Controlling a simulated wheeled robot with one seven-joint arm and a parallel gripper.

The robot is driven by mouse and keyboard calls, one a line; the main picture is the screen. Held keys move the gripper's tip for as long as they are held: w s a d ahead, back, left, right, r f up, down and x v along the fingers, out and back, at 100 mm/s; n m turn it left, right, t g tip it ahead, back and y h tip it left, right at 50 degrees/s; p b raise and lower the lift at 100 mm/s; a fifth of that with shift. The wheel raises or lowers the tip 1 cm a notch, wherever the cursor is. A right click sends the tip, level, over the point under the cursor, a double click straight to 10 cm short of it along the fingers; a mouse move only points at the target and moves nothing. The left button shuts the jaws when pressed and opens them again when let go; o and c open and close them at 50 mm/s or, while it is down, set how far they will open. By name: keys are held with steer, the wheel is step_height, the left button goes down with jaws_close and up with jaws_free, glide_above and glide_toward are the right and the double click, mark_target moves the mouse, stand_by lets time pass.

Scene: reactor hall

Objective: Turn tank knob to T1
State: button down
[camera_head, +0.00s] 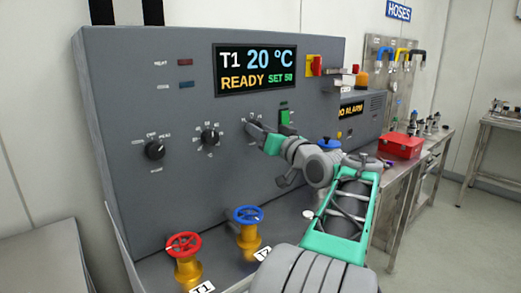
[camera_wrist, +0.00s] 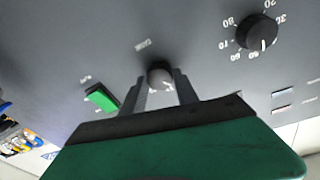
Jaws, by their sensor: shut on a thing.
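The display (camera_head: 255,70) on the grey control panel (camera_head: 120,90) reads T1 20 °C, READY, SET 50. My gripper (camera_head: 257,127) is up against the panel, right of the two black knobs. In the wrist view my gripper (camera_wrist: 160,77) has a finger on each side of a small round knob (camera_wrist: 159,72), the tank knob by its place, and is shut on it. A white mark shows on the knob's face, but the position it points to cannot be read. In the head view the fingers mostly hide this knob.
A numbered dial (camera_head: 210,137) and a mode knob (camera_head: 155,150) sit to the left. A green switch (camera_head: 285,117) is close beside my gripper. Red (camera_head: 183,244) and blue (camera_head: 248,214) valve wheels stand below. A red box (camera_head: 400,146) is on the right bench.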

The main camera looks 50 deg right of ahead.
steer(key=shift+f+n+b, duration=0.1)
steer(key=shift+n+b, duration=0.9)
steer(key=shift+b, duration=0.25)
steer(key=c, duration=0.9)
jaws_free()
steer(key=shift+s, duration=0.1)
steer(key=v, duration=0.7)
steer(key=shift+s+b, duration=0.3)
steer(key=shift+b, duration=0.05)
